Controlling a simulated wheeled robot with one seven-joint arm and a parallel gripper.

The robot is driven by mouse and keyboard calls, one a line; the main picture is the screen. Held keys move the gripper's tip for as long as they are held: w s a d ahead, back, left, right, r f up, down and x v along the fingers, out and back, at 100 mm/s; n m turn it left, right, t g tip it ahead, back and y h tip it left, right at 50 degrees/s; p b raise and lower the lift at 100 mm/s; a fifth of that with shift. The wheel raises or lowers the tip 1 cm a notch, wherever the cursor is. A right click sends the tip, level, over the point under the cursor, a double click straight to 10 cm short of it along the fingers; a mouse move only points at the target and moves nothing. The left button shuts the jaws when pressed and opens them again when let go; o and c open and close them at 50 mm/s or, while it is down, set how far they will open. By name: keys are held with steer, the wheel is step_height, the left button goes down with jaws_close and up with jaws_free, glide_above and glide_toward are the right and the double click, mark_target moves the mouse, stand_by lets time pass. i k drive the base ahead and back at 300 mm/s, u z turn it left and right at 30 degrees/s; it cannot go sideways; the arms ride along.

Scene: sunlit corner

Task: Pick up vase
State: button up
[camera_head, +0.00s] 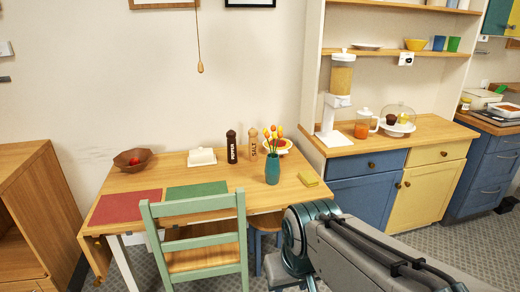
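The vase (272,169) is teal and stands upright on the wooden table (232,181), towards its right side. Orange and yellow flowers (273,136) stick up out of it. My arm enters from the lower right, and its bulky grey links end below and right of the vase, apart from it. My gripper's fingers do not show in this view.
Close to the vase stand salt (253,145) and pepper (231,147) mills, a fruit plate (284,146) and a yellow sponge (308,179). A green chair (200,208) blocks the table's front. A cabinet (366,190) adjoins on the right.

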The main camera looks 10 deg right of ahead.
mark_target(272, 168)
steer(key=i, duration=1.65)
steer(key=z, duration=0.1)
